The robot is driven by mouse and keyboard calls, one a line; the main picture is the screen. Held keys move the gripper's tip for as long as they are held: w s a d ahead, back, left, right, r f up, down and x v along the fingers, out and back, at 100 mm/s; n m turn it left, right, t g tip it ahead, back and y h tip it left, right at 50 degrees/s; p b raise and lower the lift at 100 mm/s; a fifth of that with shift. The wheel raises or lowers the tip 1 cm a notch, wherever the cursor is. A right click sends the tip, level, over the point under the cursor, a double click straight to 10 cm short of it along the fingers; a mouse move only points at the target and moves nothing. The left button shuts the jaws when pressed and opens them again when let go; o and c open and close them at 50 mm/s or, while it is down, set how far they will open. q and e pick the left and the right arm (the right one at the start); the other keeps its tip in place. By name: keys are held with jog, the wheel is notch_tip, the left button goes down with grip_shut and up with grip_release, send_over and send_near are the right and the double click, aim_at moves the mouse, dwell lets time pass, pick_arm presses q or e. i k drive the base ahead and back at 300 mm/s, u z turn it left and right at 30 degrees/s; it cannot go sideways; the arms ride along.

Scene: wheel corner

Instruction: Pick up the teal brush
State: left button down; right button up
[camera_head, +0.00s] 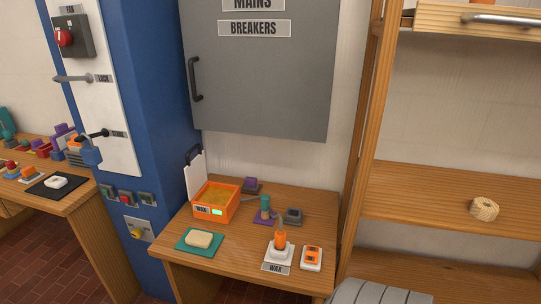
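No thing is clearly recognisable as a teal brush. A small upright purple and teal thing (265,206) stands on a purple mat near the middle of the small wooden table (228,267); it is too small to tell if it is a brush. Another teal thing (6,124), cut off by the picture's left edge, stands on the far left table. A teal mat (188,241) on the small table bears a cream block (199,239). Neither of my grippers is in view.
The small table also holds an orange wax box (215,216), an orange-handled thing (281,239) on a white base, an orange-and-white device (311,257) and a dark grey block (293,215). A wooden shelf (440,200) stands right; a grey ribbed thing (378,292) is at the bottom.

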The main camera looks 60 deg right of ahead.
aim_at(265, 198)
jog(key=z, duration=0.65)
jog(key=i, duration=0.75)
jog(key=z, duration=0.8)
